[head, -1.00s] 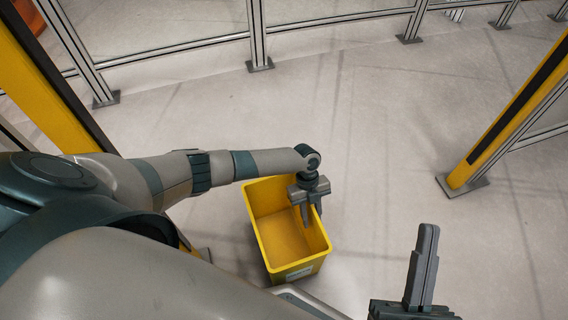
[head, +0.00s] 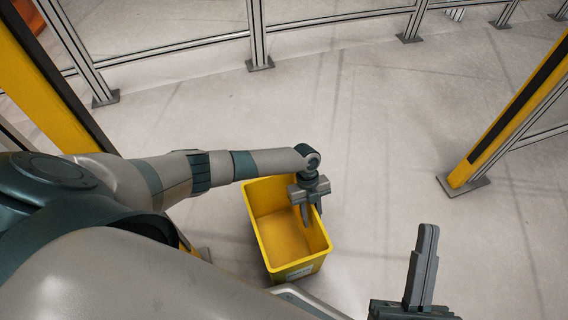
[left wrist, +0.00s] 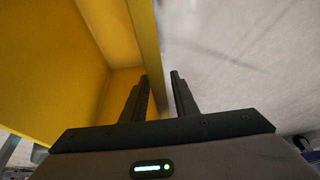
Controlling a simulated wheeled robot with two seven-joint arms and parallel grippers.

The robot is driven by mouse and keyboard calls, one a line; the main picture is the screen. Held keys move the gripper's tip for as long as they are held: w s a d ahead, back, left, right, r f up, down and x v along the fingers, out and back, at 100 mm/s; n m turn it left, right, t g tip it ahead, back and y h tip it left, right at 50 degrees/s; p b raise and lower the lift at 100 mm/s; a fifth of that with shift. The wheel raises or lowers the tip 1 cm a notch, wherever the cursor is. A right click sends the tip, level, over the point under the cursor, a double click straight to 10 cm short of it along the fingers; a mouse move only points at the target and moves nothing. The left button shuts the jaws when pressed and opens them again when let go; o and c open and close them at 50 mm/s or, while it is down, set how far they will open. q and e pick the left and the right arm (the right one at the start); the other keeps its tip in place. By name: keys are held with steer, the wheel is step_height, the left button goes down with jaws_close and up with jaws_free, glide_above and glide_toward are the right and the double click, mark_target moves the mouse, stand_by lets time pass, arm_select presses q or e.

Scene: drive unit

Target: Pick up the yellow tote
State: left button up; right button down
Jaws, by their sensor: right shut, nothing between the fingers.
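The yellow tote (head: 262,232) is an open, empty-looking bin standing upright on the floor in the lower middle of the head view. My left gripper (head: 311,210) reaches down over its right wall. In the left wrist view one finger is inside the tote and the other outside, with the yellow wall (left wrist: 146,45) between them. A gap shows between the wall and the outer finger of this left gripper (left wrist: 162,95), so it is open around the rim. My right gripper (head: 424,262) is shut and empty, to the right of the tote and apart from it.
Fence panels with metal posts (head: 258,40) run along the back. A yellow and black post (head: 508,115) stands at the right and another yellow post (head: 45,85) at the left. The grey floor (head: 400,150) beyond and right of the tote is clear.

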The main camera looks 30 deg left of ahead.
arm_select(q)
jaws_close()
stand_by(1.3)
